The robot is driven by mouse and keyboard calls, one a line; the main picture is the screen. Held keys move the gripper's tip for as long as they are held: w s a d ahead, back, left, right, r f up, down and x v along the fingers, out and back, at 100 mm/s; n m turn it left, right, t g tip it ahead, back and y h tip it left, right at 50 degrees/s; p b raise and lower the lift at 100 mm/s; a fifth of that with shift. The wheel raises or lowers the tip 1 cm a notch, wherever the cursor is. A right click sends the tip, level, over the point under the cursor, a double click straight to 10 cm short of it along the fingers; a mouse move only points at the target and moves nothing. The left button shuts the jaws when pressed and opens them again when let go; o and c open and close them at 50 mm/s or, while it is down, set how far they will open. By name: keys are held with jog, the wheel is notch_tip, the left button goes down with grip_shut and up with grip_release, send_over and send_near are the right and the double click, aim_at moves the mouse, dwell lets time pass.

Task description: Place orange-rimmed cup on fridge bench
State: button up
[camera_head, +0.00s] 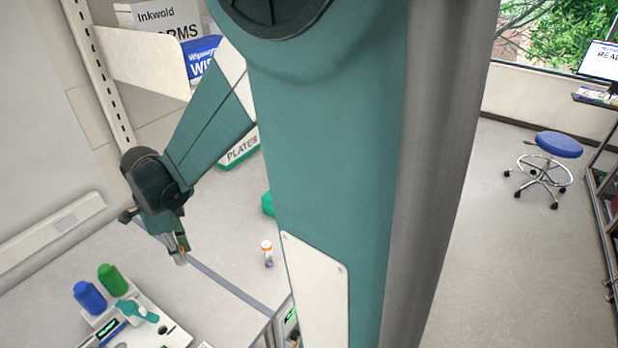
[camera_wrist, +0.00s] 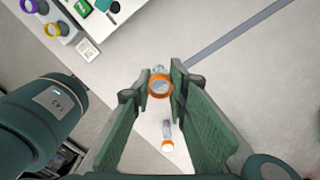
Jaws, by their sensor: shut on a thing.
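An orange-rimmed cup (camera_wrist: 160,86) is gripped between the fingertips of my gripper (camera_wrist: 153,81) in the wrist view, its round opening facing the camera. In the head view my gripper (camera_head: 181,256) points down over the light bench (camera_head: 225,245), with a small spot of orange at its fingers. The cup's body is mostly hidden there. I cannot tell exactly how high it is above the surface. No label shows which bench part is the fridge bench.
A clear tube with an orange cap (camera_head: 267,252) stands on the bench to the right; it also shows in the wrist view (camera_wrist: 167,138). A blue bottle (camera_head: 89,297) and a green bottle (camera_head: 112,280) are front left. A dark strip (camera_head: 230,289) crosses the bench.

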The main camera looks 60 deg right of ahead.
jog(key=s+d+m+p, duration=0.1)
jog(key=s+d+m, duration=0.25)
jog(key=d, duration=1.35)
jog(key=s+d+m, duration=0.3)
jog(key=s+d, duration=0.1)
jog(key=d, duration=1.3)
notch_tip(320, 180, down, 6)
jog(key=shift+w, duration=0.25)
jog(key=shift+a+f, duration=0.1)
jog(key=shift+f, duration=0.15)
jog(key=shift+f, duration=2.8)
jog(key=shift+f, duration=2.05)
jog(key=shift+f, duration=0.2)
